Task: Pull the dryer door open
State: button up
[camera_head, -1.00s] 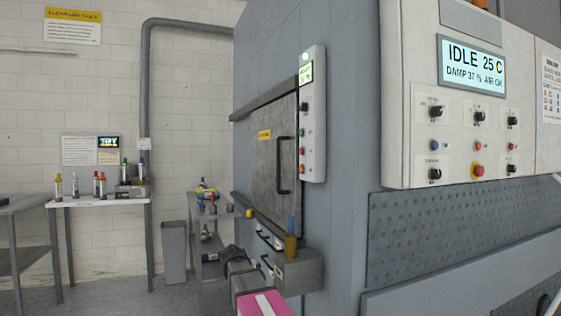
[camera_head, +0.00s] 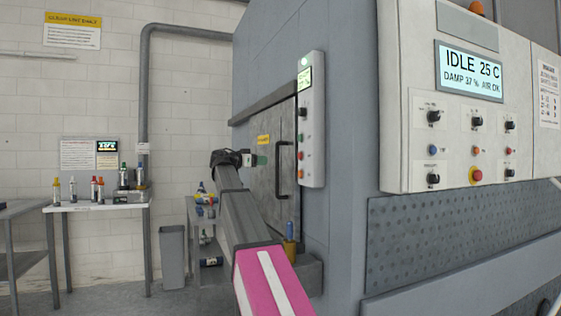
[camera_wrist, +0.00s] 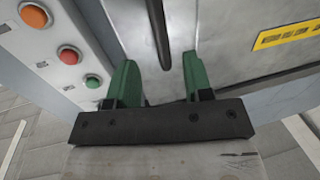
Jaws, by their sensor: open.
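The dryer door (camera_head: 287,130) is a grey panel in the blue-grey machine, with a yellow label, and looks shut. Its dark vertical bar handle (camera_head: 277,172) is on the door's right part. My gripper (camera_head: 259,160) is raised in front of the door, left of the handle in the head view. In the wrist view my gripper (camera_wrist: 159,60) has its green fingers spread apart with nothing held. The handle (camera_wrist: 157,30) comes down from the top edge, its end showing between the fingertips. I cannot tell how far it is from them in depth.
A control strip with buttons (camera_head: 311,130) stands right of the door, and its buttons (camera_wrist: 69,54) show close on the left in the wrist view. An amber bottle with a blue top (camera_head: 290,240) stands below the door. A cart (camera_head: 192,222) holds several items.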

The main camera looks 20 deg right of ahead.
aim_at(281, 159)
jog(key=x, duration=1.1)
jog(key=shift+r, duration=0.15)
grip_shut()
